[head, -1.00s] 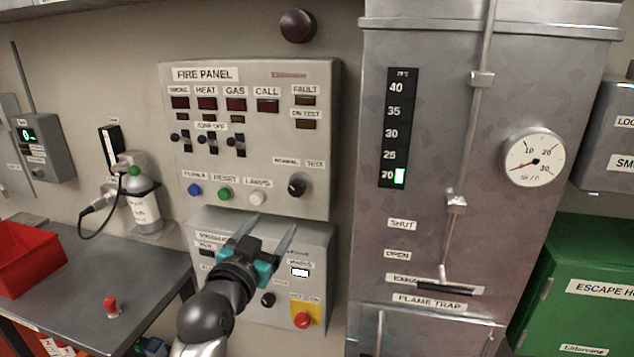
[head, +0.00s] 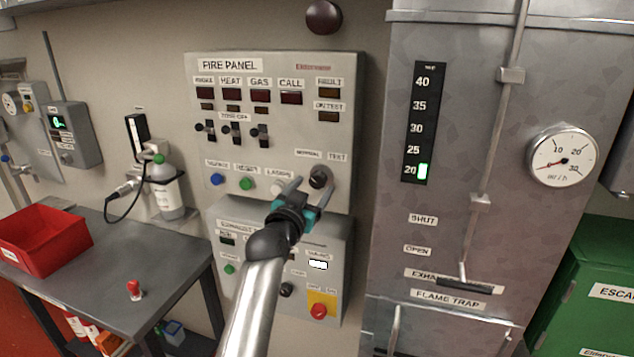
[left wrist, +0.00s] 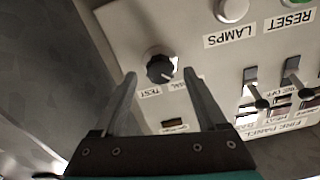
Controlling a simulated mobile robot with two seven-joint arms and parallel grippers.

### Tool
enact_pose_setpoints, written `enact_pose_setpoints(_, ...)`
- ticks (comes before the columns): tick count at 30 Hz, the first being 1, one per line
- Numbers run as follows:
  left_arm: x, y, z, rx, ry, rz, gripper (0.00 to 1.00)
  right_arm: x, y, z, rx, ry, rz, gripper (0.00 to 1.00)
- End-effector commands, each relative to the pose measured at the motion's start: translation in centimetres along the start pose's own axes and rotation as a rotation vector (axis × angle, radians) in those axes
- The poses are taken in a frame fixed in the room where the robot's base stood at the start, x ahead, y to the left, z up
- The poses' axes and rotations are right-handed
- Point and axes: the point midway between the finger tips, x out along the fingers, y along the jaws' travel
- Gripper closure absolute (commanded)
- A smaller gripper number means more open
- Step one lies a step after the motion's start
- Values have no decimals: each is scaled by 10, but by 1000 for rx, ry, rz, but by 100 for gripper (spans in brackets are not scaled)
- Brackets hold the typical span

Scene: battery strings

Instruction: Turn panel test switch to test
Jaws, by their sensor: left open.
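The fire panel (head: 290,130) is a light box on the wall. Its test switch is a black round knob (head: 320,177) at the lower right, below the labels NORMAL and TEST. In the left wrist view the knob (left wrist: 160,67) appears upside down, ahead of and between the fingertips, with its white pointer mark towards the NORMAL side as far as I can tell. My left gripper (head: 307,184) is open and empty, just in front of the panel beside the knob. It also shows in the left wrist view (left wrist: 160,78), apart from the knob. My right gripper is not in view.
A LAMPS button (left wrist: 232,9) and toggle switches (left wrist: 256,96) are close by on the panel. A lower control box (head: 338,262) with a red button (head: 319,311) is underneath. A metal cabinet (head: 460,240) stands to the right, a bench with a red bin (head: 45,245) to the left.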

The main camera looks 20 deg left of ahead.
Motion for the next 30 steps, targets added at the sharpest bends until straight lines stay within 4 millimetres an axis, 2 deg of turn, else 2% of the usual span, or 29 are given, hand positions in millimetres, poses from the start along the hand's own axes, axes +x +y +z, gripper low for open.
enact_pose_setpoints(3,14,0,-1,0,0,0,26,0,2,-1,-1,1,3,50)
enact_pose_setpoints(9,30,0,0,0,0,0,26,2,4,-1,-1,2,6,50)
enact_pose_setpoints(23,36,0,0,1,0,-1,26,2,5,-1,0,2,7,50)
enact_pose_setpoints(25,36,0,0,1,0,0,30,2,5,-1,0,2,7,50)
enact_pose_setpoints(30,36,0,0,1,0,0,49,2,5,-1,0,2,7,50)
